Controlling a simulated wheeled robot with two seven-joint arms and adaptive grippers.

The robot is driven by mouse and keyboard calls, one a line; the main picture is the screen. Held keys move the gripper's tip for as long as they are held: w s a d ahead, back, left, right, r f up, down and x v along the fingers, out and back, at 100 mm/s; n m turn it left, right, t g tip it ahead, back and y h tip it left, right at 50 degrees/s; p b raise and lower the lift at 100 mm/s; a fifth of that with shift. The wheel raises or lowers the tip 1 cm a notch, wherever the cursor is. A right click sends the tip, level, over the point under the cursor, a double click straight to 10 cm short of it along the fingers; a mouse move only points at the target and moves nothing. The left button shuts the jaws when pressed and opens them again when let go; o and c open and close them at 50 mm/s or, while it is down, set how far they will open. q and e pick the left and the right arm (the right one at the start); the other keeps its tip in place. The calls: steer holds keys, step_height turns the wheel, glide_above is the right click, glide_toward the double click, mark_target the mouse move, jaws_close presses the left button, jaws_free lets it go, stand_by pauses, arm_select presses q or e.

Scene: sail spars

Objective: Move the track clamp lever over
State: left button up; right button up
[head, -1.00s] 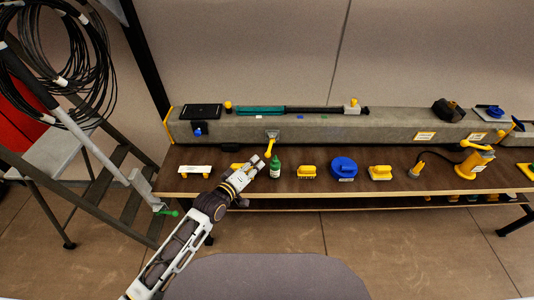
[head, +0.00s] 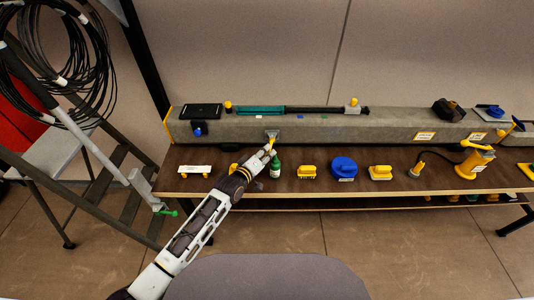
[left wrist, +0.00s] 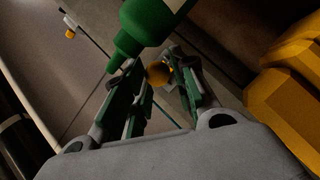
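The track clamp lever (head: 272,140) is yellow and hangs from a small grey plate on the front face of the long grey beam. Its lower part is hidden by my left gripper (head: 268,150), which reaches up to it from below. In the left wrist view, a yellow-orange round end of the lever (left wrist: 158,73) shows between the tips of the left gripper (left wrist: 163,84). The green-padded fingers stand apart, with a gap beside the lever end, so the gripper is open around it. My right gripper is not in view.
A green bottle (head: 275,170) stands close right of the gripper; it looms in the left wrist view (left wrist: 145,30). A yellow brush-like block (head: 307,172) and a blue round thing (head: 344,168) lie further right on the brown bench (head: 400,158). A stepladder (head: 100,170) stands left.

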arm_select(q)
steer(key=shift+w+d+f, duration=0.1)
steer(key=shift+w+d, duration=0.2)
steer(key=shift+w, duration=0.2)
jaws_close()
